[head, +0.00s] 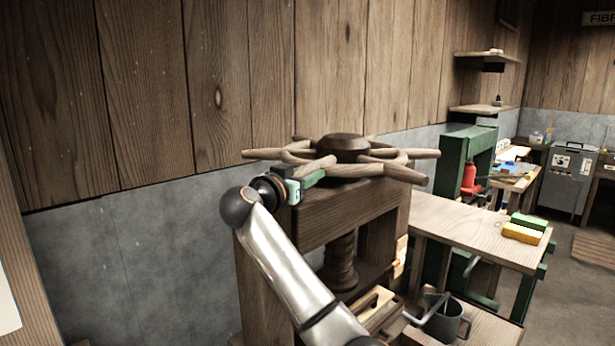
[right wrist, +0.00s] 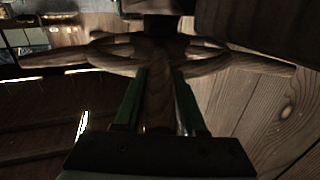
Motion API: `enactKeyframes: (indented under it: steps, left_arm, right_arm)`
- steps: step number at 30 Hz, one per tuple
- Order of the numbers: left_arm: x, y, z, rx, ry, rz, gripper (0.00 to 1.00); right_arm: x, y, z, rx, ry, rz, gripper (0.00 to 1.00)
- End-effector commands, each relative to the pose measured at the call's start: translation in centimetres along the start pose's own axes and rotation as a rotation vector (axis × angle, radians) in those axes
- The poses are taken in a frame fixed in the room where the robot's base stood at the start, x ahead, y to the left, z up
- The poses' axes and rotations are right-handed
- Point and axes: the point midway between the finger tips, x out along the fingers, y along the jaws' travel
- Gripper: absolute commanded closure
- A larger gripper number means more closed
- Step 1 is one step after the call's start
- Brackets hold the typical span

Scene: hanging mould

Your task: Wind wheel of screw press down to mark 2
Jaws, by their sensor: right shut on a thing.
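The screw press (head: 350,205) is a dark wooden frame against the wall. Its wheel (head: 343,150) lies flat on top, with a dark hub, a ring and several wooden handles sticking out. The thick wooden screw (head: 341,264) shows under the top beam. My right gripper (head: 312,179), with green fingers, is shut on a wheel handle at the wheel's near left side. In the right wrist view the handle (right wrist: 157,85) runs between the two fingers. A small pale plate (head: 400,256) is on the press's right post; its marks are too small to read. My left gripper is not in view.
A wooden frame (head: 373,303) lies under the screw. A table (head: 480,229) with a yellow block (head: 522,233) is further right. A plank wall stands close behind the wheel.

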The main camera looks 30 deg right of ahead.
Motion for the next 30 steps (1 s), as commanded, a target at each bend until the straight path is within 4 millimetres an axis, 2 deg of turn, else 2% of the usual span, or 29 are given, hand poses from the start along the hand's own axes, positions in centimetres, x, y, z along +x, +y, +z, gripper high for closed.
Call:
enactKeyframes:
  steps: [1, 13, 14, 15, 21, 30]
  left_arm:
    - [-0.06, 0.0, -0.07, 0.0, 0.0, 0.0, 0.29]
    - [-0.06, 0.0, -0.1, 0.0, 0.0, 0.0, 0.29]
    - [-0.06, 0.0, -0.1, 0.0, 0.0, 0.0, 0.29]
    - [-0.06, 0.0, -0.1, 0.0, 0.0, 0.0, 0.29]
    - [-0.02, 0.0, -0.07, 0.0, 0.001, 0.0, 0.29]
    - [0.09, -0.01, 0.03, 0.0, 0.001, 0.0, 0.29]
  right_arm:
    - [-0.04, -0.04, -1.68, 0.017, 0.03, -0.005, 1.0]
    - [0.03, 0.07, -1.79, 0.017, 0.033, 0.002, 1.0]
    - [0.04, 0.07, -1.79, 0.017, 0.033, 0.002, 0.58]
    - [0.05, 0.07, -1.77, 0.017, 0.033, 0.002, 0.53]
    - [0.02, -0.02, -1.32, 0.012, 0.025, 0.002, 0.31]
    - [-0.26, -0.11, -0.98, 0.01, 0.02, 0.001, 0.31]
